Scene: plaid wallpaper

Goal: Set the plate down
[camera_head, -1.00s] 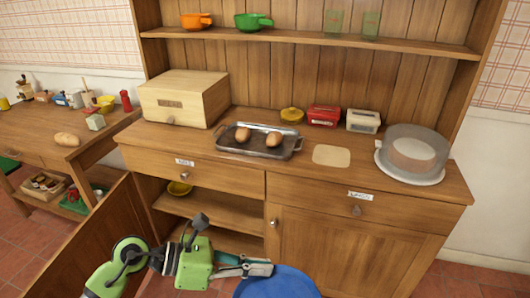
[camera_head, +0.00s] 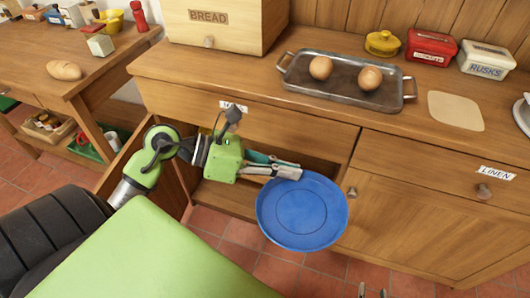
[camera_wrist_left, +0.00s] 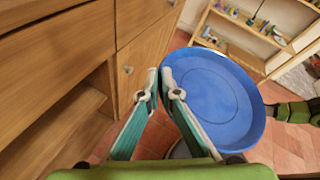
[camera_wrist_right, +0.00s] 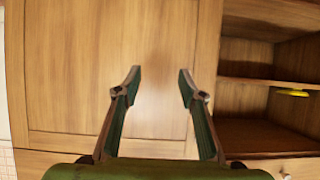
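The round blue plate (camera_head: 302,212) is in the air in front of the cabinet, above the tiled floor. My left gripper (camera_head: 296,173) is shut on its rim at the upper left. In the left wrist view the plate (camera_wrist_left: 222,100) fills the right side and the fingertips (camera_wrist_left: 160,77) pinch its near edge. My right gripper (camera_wrist_right: 156,75) is open and empty, facing the closed wooden cabinet door (camera_wrist_right: 110,50). Only its fingertips show at the bottom edge of the head view.
The counter bears a metal tray (camera_head: 340,92) with two eggs, a beige mat (camera_head: 455,110), a bread box (camera_head: 222,22) and small tins. Below, the left cabinet compartment (camera_head: 225,198) is open, its door swung out left. A side table (camera_head: 75,45) stands left.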

